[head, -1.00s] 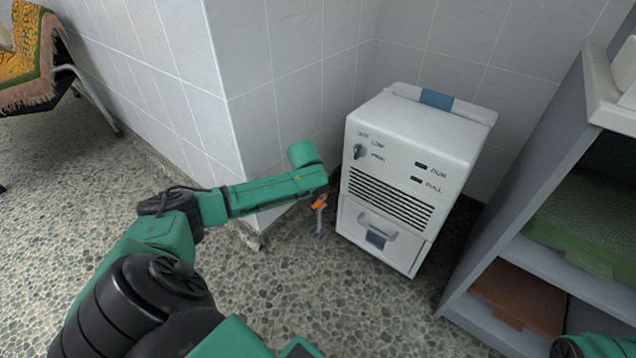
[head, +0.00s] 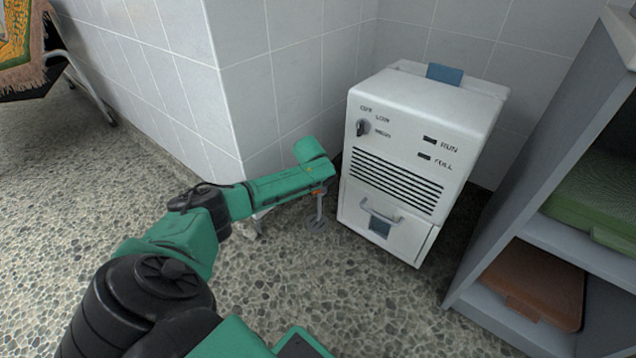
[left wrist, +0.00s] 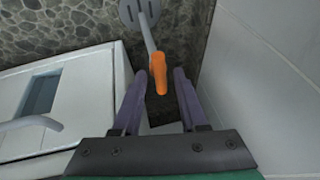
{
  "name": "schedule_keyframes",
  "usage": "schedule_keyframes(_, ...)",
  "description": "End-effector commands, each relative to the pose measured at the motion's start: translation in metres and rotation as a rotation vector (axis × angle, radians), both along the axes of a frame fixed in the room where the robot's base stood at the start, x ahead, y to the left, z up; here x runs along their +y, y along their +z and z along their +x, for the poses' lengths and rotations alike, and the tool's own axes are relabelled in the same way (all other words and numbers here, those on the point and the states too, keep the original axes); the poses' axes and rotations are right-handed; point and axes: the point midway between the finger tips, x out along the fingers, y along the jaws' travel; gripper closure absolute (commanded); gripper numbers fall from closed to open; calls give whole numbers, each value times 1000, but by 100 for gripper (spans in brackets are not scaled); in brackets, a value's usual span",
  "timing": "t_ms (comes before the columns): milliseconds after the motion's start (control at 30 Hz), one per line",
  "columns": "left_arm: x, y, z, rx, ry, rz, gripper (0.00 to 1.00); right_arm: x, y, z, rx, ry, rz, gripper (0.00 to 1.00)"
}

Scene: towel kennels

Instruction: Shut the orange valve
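The orange valve handle (head: 318,192) sits on a thin grey stem (head: 320,212) rising from a round floor drain, between the tiled wall corner and a white machine. My left gripper (head: 326,178) is over it and hides most of the handle in the head view. In the left wrist view, the orange handle (left wrist: 158,75) lies between the two purple-grey fingertips of my left gripper (left wrist: 161,75). The fingers are apart, with gaps on both sides; I cannot tell how deep the handle sits between them. My right gripper is not in view.
The white machine (head: 430,110) with a dial and front drawer stands close right of the valve. The tiled wall (head: 225,90) is close on the left. A grey shelf (head: 560,165) with green and brown items stands at right. The pebbled floor in front is open.

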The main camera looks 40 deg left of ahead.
Motion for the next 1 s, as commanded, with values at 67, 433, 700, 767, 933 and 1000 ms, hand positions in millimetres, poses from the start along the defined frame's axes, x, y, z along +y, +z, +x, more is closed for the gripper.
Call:
schedule_keyframes(67, 0, 0, 0, 0, 0, 0, 93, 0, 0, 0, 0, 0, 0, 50)
schedule_keyframes(433, 0, 1, -1, 1, -17, -1, 100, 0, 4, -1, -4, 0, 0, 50)
schedule_keyframes(700, 2, 4, -2, 3, -126, -3, 100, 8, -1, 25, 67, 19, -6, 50)
schedule_keyframes(767, 2, 4, -2, 3, -168, -4, 100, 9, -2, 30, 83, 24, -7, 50)
schedule_keyframes(933, 5, 2, -1, 0, -307, -4, 100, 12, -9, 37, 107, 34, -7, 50)
schedule_keyframes(1000, 6, 0, -1, 0, -373, -5, 100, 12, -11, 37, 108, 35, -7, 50)
